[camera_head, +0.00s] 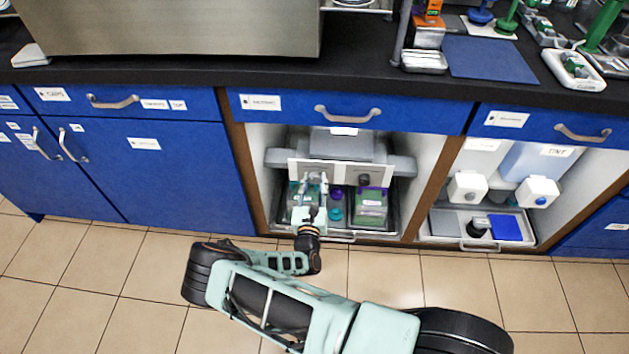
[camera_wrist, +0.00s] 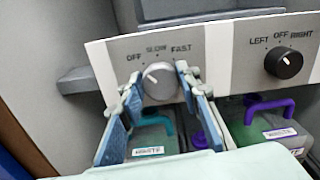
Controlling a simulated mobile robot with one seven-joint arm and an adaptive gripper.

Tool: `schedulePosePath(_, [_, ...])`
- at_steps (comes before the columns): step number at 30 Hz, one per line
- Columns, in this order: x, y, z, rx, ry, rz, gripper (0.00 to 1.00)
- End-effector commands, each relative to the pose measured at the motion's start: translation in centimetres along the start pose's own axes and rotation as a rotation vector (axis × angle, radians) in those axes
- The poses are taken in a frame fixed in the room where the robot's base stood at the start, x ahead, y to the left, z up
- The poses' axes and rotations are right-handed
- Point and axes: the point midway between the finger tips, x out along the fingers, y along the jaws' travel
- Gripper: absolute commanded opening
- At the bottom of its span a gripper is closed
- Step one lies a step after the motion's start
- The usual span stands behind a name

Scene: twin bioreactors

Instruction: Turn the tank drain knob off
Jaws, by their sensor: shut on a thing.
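A silver knob (camera_wrist: 160,88) sits on a light grey panel (camera_wrist: 222,62) under the labels OFF, SLOW and FAST. Its white mark points up and left, roughly between OFF and SLOW. My gripper (camera_wrist: 159,76) has its blue fingers on either side of this knob and is shut on it. In the head view my gripper (camera_head: 311,184) reaches into the open cabinet at the left of the panel (camera_head: 348,171), hiding the silver knob.
Below the panel stand a container with a teal handle (camera_wrist: 152,138) and one with a purple handle (camera_wrist: 268,108). A tray (camera_head: 399,219) lies under them. Cabinet side walls (camera_head: 425,165) bound the space. The tiled floor (camera_head: 150,270) in front is clear.

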Motion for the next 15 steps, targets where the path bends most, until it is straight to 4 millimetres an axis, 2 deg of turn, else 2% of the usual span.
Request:
schedulePosePath(6, [0.04,-0.02,0.06,-0.095,0.001,0.000,0.07])
schedulePosePath(14, [0.05,-0.01,0.00,-0.101,0.000,0.000,0.07])
schedulePosePath(15, [0.05,-0.01,0.00,-0.101,0.000,0.000,0.33])
